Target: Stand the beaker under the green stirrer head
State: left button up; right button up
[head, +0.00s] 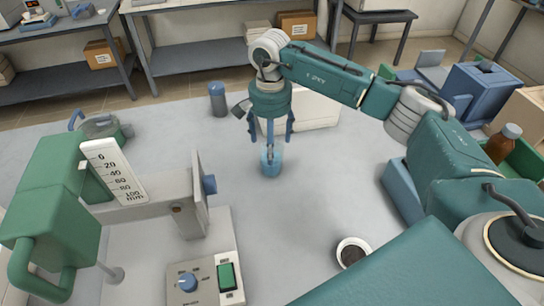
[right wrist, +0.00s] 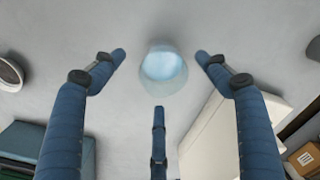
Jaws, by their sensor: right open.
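The beaker (head: 270,166), small and clear with pale blue liquid, stands upright on the grey table. In the right wrist view the beaker (right wrist: 163,72) lies ahead, between the two side fingertips and beyond the third finger. My right gripper (head: 271,140) points down just above and around the beaker's top in the head view. Its blue fingers (right wrist: 161,75) are open, with gaps to the beaker. The green stirrer head (head: 50,200) is at the left, beside a white millimetre scale, with a thin shaft below it. My left gripper is out of view.
The stirrer's grey base (head: 210,270) has a blue knob and green switch. A dark blue cylinder (head: 218,99) and a white box (head: 305,115) stand behind the beaker. A small dish (head: 353,252) sits at right front. The table between beaker and stirrer is mostly clear.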

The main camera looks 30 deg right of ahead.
jog(key=f, duration=0.2)
jog(key=shift+w+d+f+p, duration=0.15)
jog(key=shift+w+f+p, duration=0.05)
jog(key=shift+f+p, duration=0.15)
notch_tip(320, 180, down, 4)
jog(key=shift+p, duration=0.65)
jog(key=shift+f, duration=0.15)
jog(key=shift+w+d, duration=0.1)
jog(key=shift+c, duration=0.3)
jog(key=c, duration=1.6)
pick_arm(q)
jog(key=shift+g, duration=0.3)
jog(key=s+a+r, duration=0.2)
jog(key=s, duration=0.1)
